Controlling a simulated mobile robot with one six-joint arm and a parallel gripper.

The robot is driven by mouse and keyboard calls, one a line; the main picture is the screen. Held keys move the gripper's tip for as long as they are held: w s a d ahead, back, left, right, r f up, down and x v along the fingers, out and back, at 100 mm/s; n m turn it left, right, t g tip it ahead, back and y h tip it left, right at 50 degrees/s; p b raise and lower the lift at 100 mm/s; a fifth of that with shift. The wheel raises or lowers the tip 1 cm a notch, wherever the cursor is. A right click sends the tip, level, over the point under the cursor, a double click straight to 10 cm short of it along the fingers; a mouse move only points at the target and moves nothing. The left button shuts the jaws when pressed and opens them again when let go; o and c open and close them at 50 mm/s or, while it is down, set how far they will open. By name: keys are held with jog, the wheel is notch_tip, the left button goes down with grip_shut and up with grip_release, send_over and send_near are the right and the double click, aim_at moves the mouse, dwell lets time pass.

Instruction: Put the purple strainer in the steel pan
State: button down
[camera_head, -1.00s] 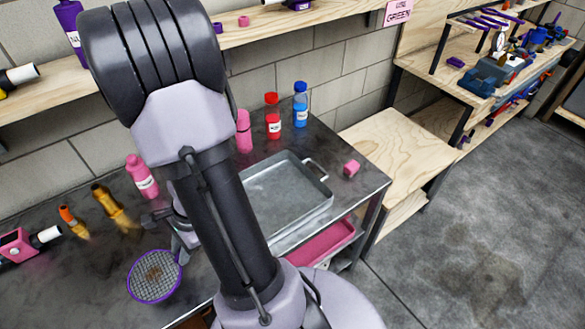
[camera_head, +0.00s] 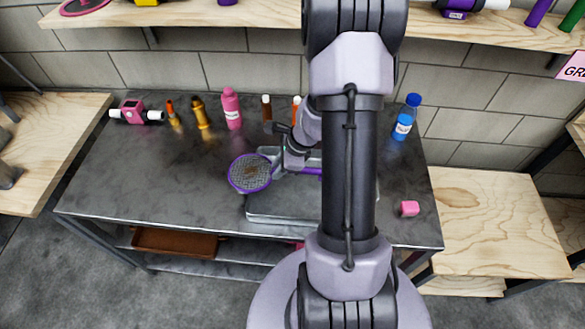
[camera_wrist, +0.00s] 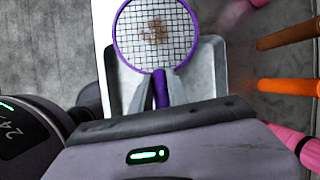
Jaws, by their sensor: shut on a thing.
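The purple strainer (camera_head: 250,173) is a round mesh with a purple rim and a brown stain in its middle. My gripper (camera_head: 293,166) is shut on its purple handle, part of which shows right of the gripper. In the wrist view the strainer (camera_wrist: 155,32) extends away from my gripper (camera_wrist: 160,105), with the pan beneath. The steel pan (camera_head: 285,212) is a shallow grey tray on the dark table. In the head view the strainer's mesh overlaps the pan's left edge; my arm hides much of the pan. Its wall also shows in the wrist view (camera_wrist: 213,68).
A pink bottle (camera_head: 231,110), a brass nozzle (camera_head: 201,113) and an orange-tipped item (camera_head: 173,113) stand along the table's back. A blue bottle (camera_head: 405,118) is at the back right, a pink cube (camera_head: 409,209) at the right. The table's left front (camera_head: 150,190) is clear.

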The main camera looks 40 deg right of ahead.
jog(key=d+f, duration=0.1)
jog(key=d+f+b, duration=0.2)
jog(key=f, duration=0.1)
jog(key=shift+s+d+f, duration=0.1)
jog(key=shift+s+d, duration=0.05)
jog(key=shift+s, duration=0.15)
jog(key=shift+r, duration=0.2)
jog(key=shift+f+b, duration=0.35)
jog(key=shift+f, duration=0.15)
jog(key=c, duration=1.3)
grip_release()
jog(key=shift+r, duration=0.1)
